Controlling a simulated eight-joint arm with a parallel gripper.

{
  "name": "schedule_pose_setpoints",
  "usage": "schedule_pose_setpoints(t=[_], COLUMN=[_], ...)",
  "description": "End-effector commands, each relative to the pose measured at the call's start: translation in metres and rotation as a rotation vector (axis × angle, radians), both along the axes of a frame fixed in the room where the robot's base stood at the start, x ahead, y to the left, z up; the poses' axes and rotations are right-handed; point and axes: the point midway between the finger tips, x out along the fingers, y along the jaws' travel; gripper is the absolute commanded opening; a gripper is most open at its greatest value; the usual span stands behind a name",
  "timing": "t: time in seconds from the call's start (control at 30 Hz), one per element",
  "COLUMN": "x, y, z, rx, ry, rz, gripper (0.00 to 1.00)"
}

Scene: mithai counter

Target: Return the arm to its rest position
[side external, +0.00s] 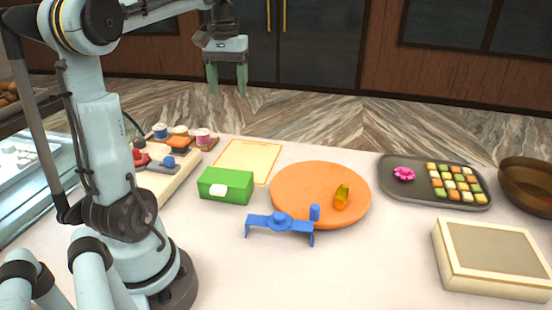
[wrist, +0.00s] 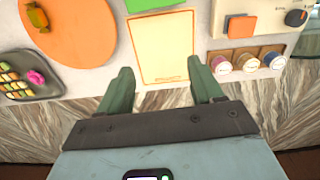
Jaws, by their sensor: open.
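My gripper (side external: 227,83) is raised well above the back of the counter, its two green fingers pointing down. The fingers are apart and nothing is between them. In the wrist view my gripper (wrist: 163,86) also shows open, with a cream sheet of paper (wrist: 160,40) lying below and beyond the fingertips. In the side external view this sheet (side external: 247,160) lies flat behind the green box. My arm is bent and stands at the left, clear of the objects on the counter.
An orange round board (side external: 290,190) holds an orange-yellow wrapped sweet (side external: 342,197). A blue stand (side external: 280,222) is in front. A green box (side external: 226,186), a grey tray (side external: 405,192) of sweets, a cream box (side external: 490,258) and a brown bowl (side external: 528,185) stand around. Spools (side external: 203,136) sit back left.

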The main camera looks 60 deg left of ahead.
Motion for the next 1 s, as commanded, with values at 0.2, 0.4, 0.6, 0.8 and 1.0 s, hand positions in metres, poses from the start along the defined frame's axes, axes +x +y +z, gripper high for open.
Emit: schedule_pose_setpoints(t=[0.2, 0.4, 0.6, 0.8, 1.0], x=[0.000, 0.000, 0.014, 0.029, 0.026], y=[0.000, -0.001, -0.037, -0.114, -0.188], z=[0.004, 0.003, -0.006, -0.032, -0.067], rx=[0.000, 0.001, 0.048, 0.141, 0.212], ry=[0.000, -0.001, -0.059, -0.206, -0.378], rz=[0.000, -0.003, -0.110, -0.343, -0.575], gripper=[0.66, 0.66, 0.66, 0.66, 0.66])
